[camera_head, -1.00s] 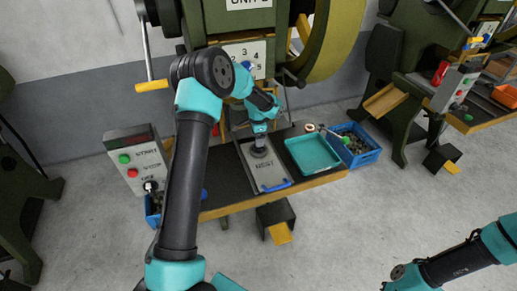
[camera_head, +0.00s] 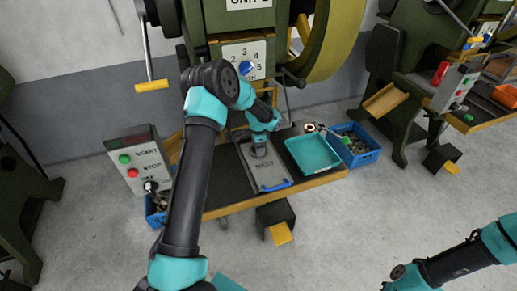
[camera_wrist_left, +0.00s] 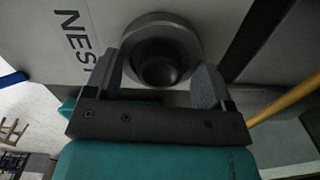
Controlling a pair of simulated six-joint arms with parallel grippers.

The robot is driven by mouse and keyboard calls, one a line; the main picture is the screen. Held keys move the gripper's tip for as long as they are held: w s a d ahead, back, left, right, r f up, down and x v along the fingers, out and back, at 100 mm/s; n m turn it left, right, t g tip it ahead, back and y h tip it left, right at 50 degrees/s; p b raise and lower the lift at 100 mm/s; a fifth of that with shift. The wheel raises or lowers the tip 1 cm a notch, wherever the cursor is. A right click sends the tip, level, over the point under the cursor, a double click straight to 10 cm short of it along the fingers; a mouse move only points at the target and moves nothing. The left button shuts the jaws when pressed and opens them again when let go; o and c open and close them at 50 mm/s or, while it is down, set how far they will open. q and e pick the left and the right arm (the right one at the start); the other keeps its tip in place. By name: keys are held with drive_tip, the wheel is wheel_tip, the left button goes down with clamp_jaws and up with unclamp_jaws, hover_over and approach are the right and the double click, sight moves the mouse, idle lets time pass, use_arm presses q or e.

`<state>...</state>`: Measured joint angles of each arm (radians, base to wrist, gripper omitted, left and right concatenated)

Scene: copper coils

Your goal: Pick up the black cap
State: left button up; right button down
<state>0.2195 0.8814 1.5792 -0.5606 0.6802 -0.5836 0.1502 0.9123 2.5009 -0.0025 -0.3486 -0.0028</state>
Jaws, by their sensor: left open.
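A black cap (camera_wrist_left: 160,68) shows in the left wrist view as a dark round piece within a grey ring (camera_wrist_left: 188,38) on the grey plate marked NEST (camera_wrist_left: 100,20). The plate also shows in the head view (camera_head: 272,176) on the bench. My left gripper (camera_wrist_left: 165,82) is open, with one finger at each side of the cap. I cannot tell whether the fingers touch it. In the head view my left gripper (camera_head: 260,154) is over the plate and hides most of the cap.
A teal tray (camera_head: 312,154) lies right of the plate, with a blue bin (camera_head: 362,148) of parts beyond it. A copper-coloured coil (camera_head: 310,127) is at the tray's back edge. A control box (camera_head: 138,163) stands left. The green press (camera_head: 240,22) rises behind.

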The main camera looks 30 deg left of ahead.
idle(0.4)
use_arm(q)
drive_tip(key=c, duration=1)
drive_tip(key=shift+r, duration=0.1)
drive_tip(key=shift+r, duration=0.45)
wheel_tip(320, 180, up, 3)
drive_tip(key=shift+f, duration=0.15)
drive_tip(key=s+d, duration=0.2)
drive_tip(key=s, duration=0.2)
drive_tip(key=s+d+r, duration=0.1)
drive_tip(key=s+d, duration=0.2)
drive_tip(key=s, duration=0.2)
drive_tip(key=s+d, duration=0.3)
drive_tip(key=s, duration=0.1)
drive_tip(key=shift+s+d+r, duration=0.15)
drive_tip(key=shift+s+d, duration=0.05)
drive_tip(key=shift+s, duration=0.15)
